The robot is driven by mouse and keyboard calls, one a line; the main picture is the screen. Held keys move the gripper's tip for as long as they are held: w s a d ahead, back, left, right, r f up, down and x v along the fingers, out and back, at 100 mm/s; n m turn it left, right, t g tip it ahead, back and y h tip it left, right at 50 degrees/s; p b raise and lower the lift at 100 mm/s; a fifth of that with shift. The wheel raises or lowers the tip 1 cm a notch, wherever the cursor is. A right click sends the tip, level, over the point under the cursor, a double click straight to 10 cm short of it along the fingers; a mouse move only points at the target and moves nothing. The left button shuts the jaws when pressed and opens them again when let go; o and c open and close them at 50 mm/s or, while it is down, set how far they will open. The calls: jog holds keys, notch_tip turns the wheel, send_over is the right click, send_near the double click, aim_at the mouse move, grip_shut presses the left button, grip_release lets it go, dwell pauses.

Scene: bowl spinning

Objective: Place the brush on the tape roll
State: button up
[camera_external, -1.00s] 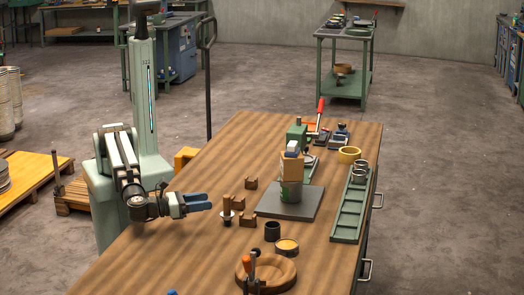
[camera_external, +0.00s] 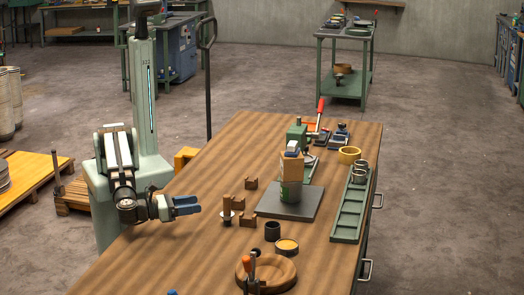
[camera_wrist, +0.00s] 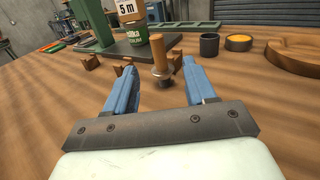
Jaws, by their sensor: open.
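My gripper (camera_external: 186,206) is open and empty over the left part of the bench, its blue fingers pointing right. In the wrist view its fingertips (camera_wrist: 159,68) stand apart. A short upright wooden-handled piece with a pale collar, likely the brush (camera_external: 227,208), stands on the bench to the right of the fingertips, apart from them. In the wrist view its handle (camera_wrist: 162,50) appears between and beyond the fingertips. A yellow ring, likely the tape roll (camera_external: 349,154), lies at the far right by the green tray. I cannot confirm either identity.
Brown notched blocks (camera_external: 250,183) stand near the wooden-handled piece. A green can (camera_external: 290,193) with stacked boxes stands on a dark plate (camera_external: 268,206). A black cup (camera_external: 272,231), an orange-topped dish (camera_external: 287,246) and a wooden ring (camera_external: 287,272) are nearer. A green tray (camera_external: 345,229) lines the right.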

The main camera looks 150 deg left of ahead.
aim_at(224, 201)
jog(key=shift+x, duration=4.4)
jog(key=shift+a, duration=0.7)
jog(key=shift+x, duration=1.9)
jog(key=shift+s, duration=0.1)
grip_shut()
